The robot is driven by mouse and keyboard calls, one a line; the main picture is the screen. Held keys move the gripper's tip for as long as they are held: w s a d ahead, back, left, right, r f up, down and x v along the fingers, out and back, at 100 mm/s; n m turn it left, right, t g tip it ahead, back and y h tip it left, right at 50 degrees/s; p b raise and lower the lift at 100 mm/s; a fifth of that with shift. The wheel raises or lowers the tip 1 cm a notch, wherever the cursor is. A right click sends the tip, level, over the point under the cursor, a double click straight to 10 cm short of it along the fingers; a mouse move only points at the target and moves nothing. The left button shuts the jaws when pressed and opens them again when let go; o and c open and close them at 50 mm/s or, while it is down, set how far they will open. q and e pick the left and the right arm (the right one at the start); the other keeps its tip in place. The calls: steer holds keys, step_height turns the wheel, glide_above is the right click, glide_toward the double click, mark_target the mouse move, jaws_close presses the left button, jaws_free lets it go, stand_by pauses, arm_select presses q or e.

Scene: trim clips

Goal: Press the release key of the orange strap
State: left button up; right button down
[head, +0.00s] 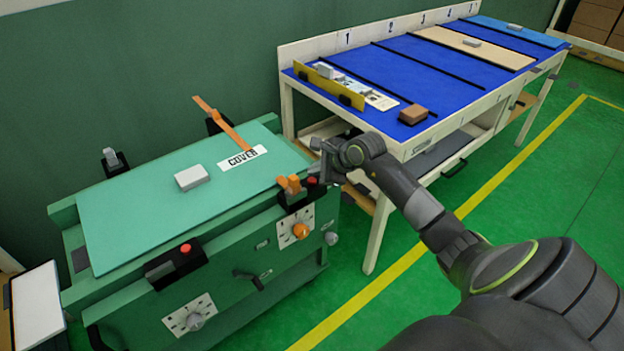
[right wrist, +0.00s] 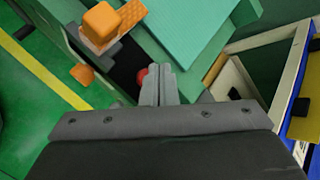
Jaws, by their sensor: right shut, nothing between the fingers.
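The orange strap (head: 225,127) runs from the back of the green cover (head: 130,205) to near its "COVER" label (head: 243,158). My left gripper is out of view.
Another dark holder with a red key (head: 185,249) is at the front left. A grey block (head: 192,177) lies on the cover. An orange knob (head: 300,231) is on the front panel below my gripper. A blue-topped table (head: 440,65) with numbered lanes stands behind right.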

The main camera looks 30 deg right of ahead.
steer(key=shift+f, duration=0.1)
stand_by(0.7)
steer(key=shift+f+b, duration=0.4)
steer(key=shift+b, duration=0.15)
steer(key=shift+r, duration=0.1)
